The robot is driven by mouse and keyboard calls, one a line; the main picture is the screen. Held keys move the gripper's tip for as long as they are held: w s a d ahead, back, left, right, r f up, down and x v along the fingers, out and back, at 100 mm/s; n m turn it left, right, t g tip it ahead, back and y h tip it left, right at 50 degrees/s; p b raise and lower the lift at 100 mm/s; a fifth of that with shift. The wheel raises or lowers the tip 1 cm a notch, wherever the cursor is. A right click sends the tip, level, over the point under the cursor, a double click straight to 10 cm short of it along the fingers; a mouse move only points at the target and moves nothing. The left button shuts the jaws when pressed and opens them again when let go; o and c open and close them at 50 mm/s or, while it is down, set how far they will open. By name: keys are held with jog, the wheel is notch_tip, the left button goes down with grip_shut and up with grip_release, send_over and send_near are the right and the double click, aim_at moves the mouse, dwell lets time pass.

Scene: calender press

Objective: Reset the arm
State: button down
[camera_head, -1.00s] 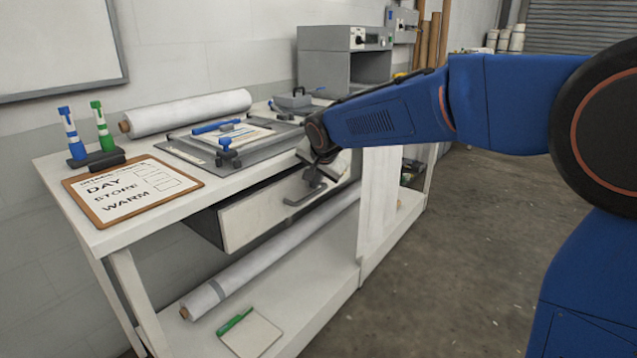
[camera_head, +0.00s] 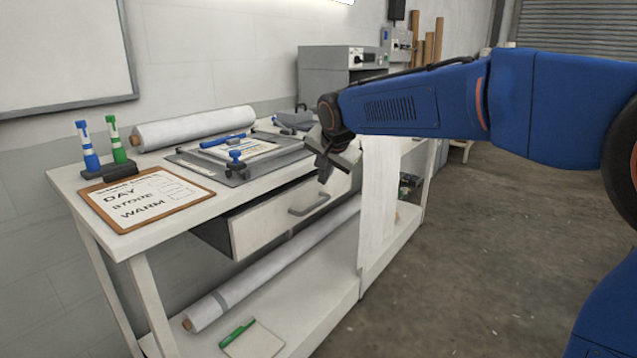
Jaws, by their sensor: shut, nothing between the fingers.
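My blue arm reaches in from the right. My gripper (camera_head: 323,178) hangs at its end, pointing down, in front of the right part of the drawer front. It is shut and empty. It looks apart from the drawer handle (camera_head: 309,202), which shows to its lower left. The drawer (camera_head: 270,222) under the tabletop stands partly open, with its dark side visible at the left. Part of the drawer front is hidden behind my gripper and wrist.
The white workbench (camera_head: 105,222) holds a clipboard (camera_head: 130,213), blue and green markers in a stand, a white roll (camera_head: 195,128) and a framed plate with blue clamps. A grey machine (camera_head: 330,75) stands behind my arm. The floor (camera_head: 470,260) at right is clear.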

jog(key=s+d+f+n+g+h, duration=0.1)
jog(key=s+d+f+n, duration=0.2)
jog(key=s+d, duration=1.45)
jog(key=s+d+f+n, duration=0.1)
jog(key=s+d+f, duration=0.2)
jog(key=s, duration=0.5)
jog(key=s+d+f+n+g, duration=0.1)
jog(key=s+d+f, duration=0.2)
jog(key=s+f, duration=0.2)
jog(key=s+d+f+n, duration=0.1)
jog(key=s+d+f, duration=0.2)
jog(key=s, duration=0.7)
jog(key=shift+s+f+h, duration=0.3)
jog(key=shift+s+f, duration=0.05)
jog(key=shift+f, duration=0.25)
